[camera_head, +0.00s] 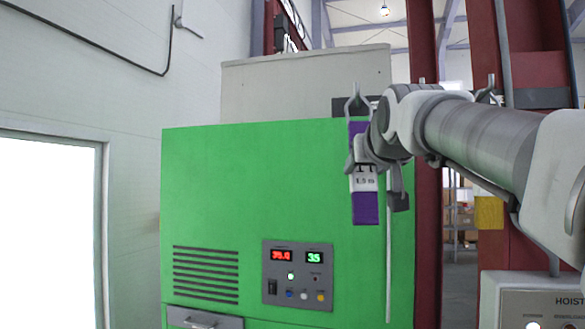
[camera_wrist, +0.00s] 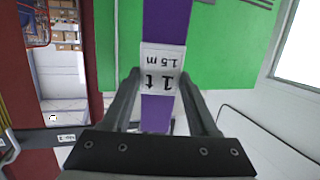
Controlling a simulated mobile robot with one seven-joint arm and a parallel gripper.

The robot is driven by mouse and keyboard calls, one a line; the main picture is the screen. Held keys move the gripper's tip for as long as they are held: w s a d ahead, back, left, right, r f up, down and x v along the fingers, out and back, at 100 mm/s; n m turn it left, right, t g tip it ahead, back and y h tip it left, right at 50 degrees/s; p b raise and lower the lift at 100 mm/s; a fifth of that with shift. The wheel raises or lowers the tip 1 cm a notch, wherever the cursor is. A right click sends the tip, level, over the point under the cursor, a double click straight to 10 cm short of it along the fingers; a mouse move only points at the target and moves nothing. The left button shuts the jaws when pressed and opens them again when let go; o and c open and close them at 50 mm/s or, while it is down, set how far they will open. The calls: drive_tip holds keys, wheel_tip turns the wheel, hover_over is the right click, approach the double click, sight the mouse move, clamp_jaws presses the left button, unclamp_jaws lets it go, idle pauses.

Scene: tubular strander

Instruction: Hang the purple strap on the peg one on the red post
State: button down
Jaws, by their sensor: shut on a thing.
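The purple strap (camera_head: 365,208), with a white "1 t 1.5 m" label, hangs upright in front of the green cabinet. A metal eye or hook shows at its top. My gripper (camera_head: 360,163) is shut on the strap near the label. In the wrist view, the strap (camera_wrist: 166,20) runs between the two fingers of my gripper (camera_wrist: 158,78), and its label reads upside down. A red post (camera_head: 430,250) stands just right of the strap, partly behind my arm. Metal prongs show near its top. In the wrist view, a dark bar (camera_wrist: 35,138) carries a small tag, perhaps "No.2".
The green cabinet (camera_head: 225,190) with a lit panel fills the middle. A second red post (camera_head: 530,75) stands to the right behind my arm, with a yellow piece (camera_head: 488,212) in front. A hoist box (camera_head: 525,285) sits at lower right. A bright doorway (camera_head: 50,230) is at left.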

drive_tip(key=shift+c, duration=0.5)
unclamp_jaws()
drive_tip(key=shift+f, duration=0.1)
drive_tip(key=shift+s, duration=0.1)
drive_tip(key=d+b+v, duration=0.1)
drive_tip(key=b+v, duration=0.2)
drive_tip(key=v, duration=1.4)
wheel_tip(320, 180, down, 24)
drive_tip(key=s+a+g, duration=0.1)
drive_tip(key=s+g, duration=0.1)
drive_tip(key=g, duration=0.3)
drive_tip(key=s+f+g, duration=0.2)
drive_tip(key=s+f, duration=0.2)
drive_tip(key=f, duration=0.7)
drive_tip(key=s+f+g, duration=0.3)
drive_tip(key=s+f, duration=0.1)
drive_tip(key=f, duration=0.7)
drive_tip(key=shift+s+a+n+y, duration=0.3)
drive_tip(key=shift+s+y, duration=0.1)
